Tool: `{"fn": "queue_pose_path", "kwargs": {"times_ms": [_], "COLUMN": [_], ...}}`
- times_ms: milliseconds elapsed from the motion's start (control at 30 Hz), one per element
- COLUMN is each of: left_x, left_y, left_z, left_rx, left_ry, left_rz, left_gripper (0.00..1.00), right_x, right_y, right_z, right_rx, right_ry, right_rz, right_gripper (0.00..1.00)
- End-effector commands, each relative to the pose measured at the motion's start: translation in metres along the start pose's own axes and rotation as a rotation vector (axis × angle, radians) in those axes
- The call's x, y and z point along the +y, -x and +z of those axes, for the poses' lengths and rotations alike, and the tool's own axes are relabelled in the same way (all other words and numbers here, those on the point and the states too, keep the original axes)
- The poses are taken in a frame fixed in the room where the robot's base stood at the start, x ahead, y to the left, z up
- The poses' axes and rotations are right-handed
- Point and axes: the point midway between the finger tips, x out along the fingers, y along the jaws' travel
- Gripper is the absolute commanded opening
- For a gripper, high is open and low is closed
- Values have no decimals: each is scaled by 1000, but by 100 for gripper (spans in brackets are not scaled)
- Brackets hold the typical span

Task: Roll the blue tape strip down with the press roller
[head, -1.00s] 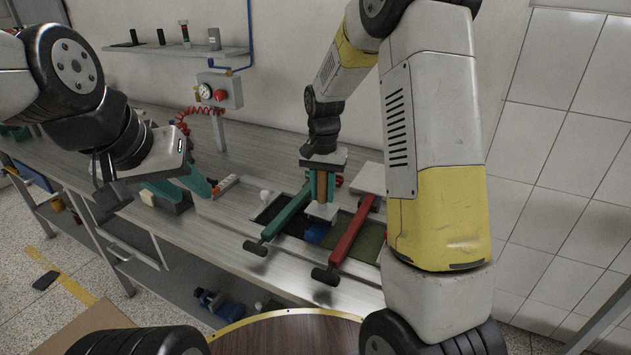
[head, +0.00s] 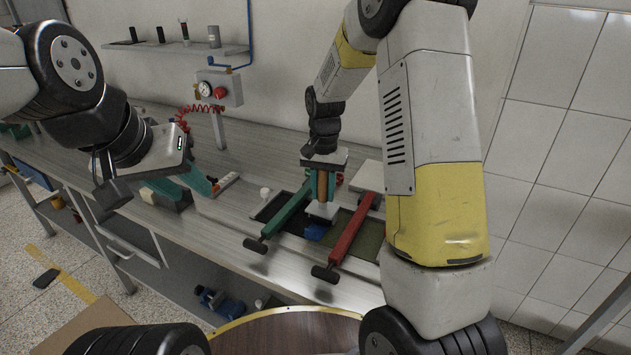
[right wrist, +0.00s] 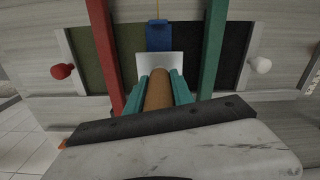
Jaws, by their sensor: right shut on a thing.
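The press roller has a brown handle (head: 322,186) and a pale flat-looking head (head: 321,210). My right gripper (head: 322,188) is shut on the handle, with a teal finger on either side, and holds it upright. The blue tape strip (head: 316,231) lies between the green bar and the red bar. In the right wrist view, the strip (right wrist: 159,37) shows just beyond the pale head (right wrist: 160,64), which hides part of it. I cannot tell whether the head touches the strip. My left gripper (head: 184,184) is at the left over the bench, with its teal fingers apart.
A green bar (head: 280,215) and a red bar (head: 350,236) with dark end knobs flank the strip. Dark and olive panels (head: 369,237) lie under them. A gauge box (head: 219,89) stands behind. The bench (head: 225,228) is clear at left front.

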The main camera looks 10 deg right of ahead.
Motion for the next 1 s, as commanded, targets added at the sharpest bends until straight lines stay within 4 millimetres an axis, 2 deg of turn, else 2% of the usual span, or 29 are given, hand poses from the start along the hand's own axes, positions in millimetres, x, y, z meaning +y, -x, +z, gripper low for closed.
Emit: {"fn": "queue_pose_path", "kwargs": {"times_ms": [1000], "left_x": [0], "left_y": [0], "left_z": [0], "left_rx": [0], "left_ry": [0], "left_rz": [0], "left_gripper": [36], "right_x": [9], "right_y": [0], "right_z": [-38], "right_rx": [-3], "right_ry": [-1], "right_rz": [2], "right_gripper": [0]}}
